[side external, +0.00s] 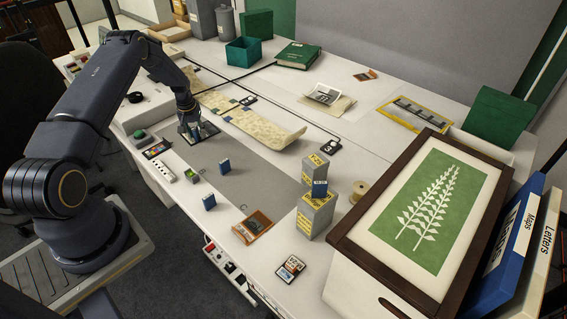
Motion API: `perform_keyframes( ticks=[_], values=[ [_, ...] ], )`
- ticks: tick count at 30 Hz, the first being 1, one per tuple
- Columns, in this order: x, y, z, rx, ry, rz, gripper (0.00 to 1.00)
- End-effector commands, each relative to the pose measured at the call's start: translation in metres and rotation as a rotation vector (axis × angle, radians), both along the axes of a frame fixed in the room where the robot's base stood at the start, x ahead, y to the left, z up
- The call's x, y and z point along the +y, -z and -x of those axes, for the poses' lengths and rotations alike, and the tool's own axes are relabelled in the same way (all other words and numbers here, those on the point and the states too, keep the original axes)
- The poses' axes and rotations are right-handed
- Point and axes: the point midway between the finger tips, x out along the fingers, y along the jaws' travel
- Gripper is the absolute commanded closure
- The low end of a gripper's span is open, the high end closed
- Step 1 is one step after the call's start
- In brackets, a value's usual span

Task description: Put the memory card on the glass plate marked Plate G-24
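My gripper (193,128) points down over a dark, thin plate (211,128) at the left of the grey mat. The plate may be the glass plate, but no marking on it can be read. Whether my gripper is open, shut or holding something is too small to tell, and whether it touches the plate is unclear. Another blue piece (319,188) is by the grey-and-yellow boxes.
Grey-and-yellow boxes (316,217) and a spool (359,191) stand right of the mat. A brown card holder (252,226) lies near the front. A long cream strip (262,125) lies behind the mat. A large framed box (433,205) fills the right. The mat's middle (255,180) is clear.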

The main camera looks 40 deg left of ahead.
Motion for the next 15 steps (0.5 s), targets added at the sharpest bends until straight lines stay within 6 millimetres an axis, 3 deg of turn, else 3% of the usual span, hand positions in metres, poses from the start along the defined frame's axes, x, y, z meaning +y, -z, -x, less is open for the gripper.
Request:
perform_keyframes(
  ticks=[15],
  values=[
    [-0.010, -0.100, 0.010, -0.002, -0.001, -0.001, 0.63]
  ],
)
